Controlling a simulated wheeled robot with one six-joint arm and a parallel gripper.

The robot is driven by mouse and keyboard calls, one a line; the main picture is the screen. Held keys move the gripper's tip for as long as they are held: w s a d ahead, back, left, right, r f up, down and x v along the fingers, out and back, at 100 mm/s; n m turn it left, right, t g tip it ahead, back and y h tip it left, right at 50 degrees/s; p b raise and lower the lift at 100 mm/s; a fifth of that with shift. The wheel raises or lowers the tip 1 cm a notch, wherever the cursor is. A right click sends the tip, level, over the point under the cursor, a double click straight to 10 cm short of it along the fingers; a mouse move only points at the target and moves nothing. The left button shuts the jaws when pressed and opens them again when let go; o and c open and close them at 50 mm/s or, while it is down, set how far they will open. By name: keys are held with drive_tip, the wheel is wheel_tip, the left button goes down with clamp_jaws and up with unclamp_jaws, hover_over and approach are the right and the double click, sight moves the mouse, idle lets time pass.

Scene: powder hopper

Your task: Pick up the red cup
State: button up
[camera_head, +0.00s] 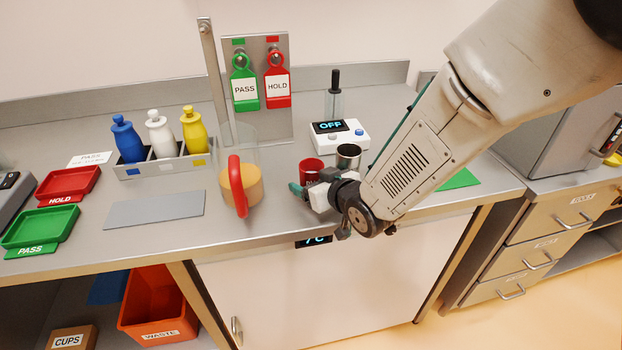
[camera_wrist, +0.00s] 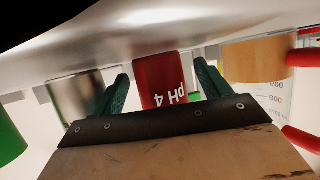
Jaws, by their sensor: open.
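The red cup (camera_head: 311,166) stands on the grey counter near its front edge, partly hidden behind my gripper (camera_head: 310,194) in the head view. In the wrist view, which is upside down, the red cup (camera_wrist: 160,78) shows a white "pH 4" label. There it appears between the two green fingers of my gripper (camera_wrist: 163,82), with a gap on each side. The fingers are open and hold nothing. I cannot tell how far the fingertips reach along the cup.
A steel cup (camera_head: 348,157) stands close to the right of the red cup. A clear jug (camera_head: 241,180) with yellow contents and a red handle stands to the left. A white device (camera_head: 338,134) reading "OFF" is behind. A grey mat (camera_head: 155,209) lies farther left.

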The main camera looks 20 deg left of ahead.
drive_tip(key=shift+w+a+f, duration=0.15)
drive_tip(key=shift+w+a, duration=0.1)
drive_tip(key=shift+a, duration=0.05)
drive_tip(key=c, duration=1.1)
